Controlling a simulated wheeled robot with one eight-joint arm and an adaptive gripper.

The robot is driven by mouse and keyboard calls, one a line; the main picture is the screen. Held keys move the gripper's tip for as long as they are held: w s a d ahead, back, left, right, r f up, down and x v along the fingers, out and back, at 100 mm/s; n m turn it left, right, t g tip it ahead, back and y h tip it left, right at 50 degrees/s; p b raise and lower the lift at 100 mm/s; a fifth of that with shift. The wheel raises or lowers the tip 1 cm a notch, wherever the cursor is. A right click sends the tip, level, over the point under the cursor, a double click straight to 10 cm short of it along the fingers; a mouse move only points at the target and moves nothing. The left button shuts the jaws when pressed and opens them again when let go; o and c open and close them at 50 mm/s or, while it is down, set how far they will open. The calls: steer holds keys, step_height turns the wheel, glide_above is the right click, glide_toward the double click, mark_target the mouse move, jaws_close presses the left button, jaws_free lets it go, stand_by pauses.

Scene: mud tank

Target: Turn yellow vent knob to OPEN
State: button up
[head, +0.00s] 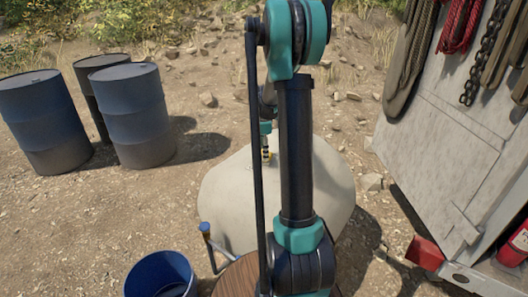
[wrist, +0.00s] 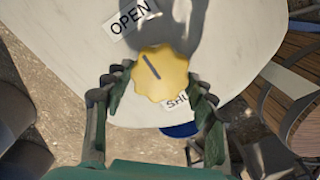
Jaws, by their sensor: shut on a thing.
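The yellow vent knob (wrist: 172,76) has a scalloped rim and sits on the pale tank top (wrist: 240,45). Its dark pointer line runs to the upper left, roughly toward the white OPEN label (wrist: 128,17). The SHUT label (wrist: 176,102) lies below the knob, partly covered by it. My gripper (wrist: 162,82) is shut on the knob, with one finger at its left side and one at its right. In the head view the knob (head: 267,155) is small, under my gripper on the tank (head: 225,200); my arm hides part of the tank.
Several dark blue drums (head: 138,115) stand at the left. A blue bucket (head: 160,276) and a blue-capped pipe (head: 205,228) are near the front. A grey panel (head: 440,130) with hanging ropes and chain, and a red extinguisher (head: 515,245), stand at the right.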

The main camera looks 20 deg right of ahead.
steer(key=o, duration=1.2)
steer(key=shift+c, duration=0.2)
step_height(320, 180, up, 12)
steer(key=s+a+f+m+t, duration=0.1)
steer(key=s+a+f+m, duration=0.3)
steer(key=s, duration=0.5)
steer(key=s+a+f+m+t, duration=0.1)
steer(key=s+a+f+m, duration=0.2)
steer(key=s+m, duration=0.3)
steer(key=s+a+f+m+t, duration=0.2)
steer(key=s+a+f+m, duration=0.2)
steer(key=s, duration=0.8)
step_height(320, 180, down, 2)
steer(key=shift+s+a+m, duration=0.25)
steer(key=shift+a+m, duration=0.1)
steer(key=shift+m, duration=0.55)
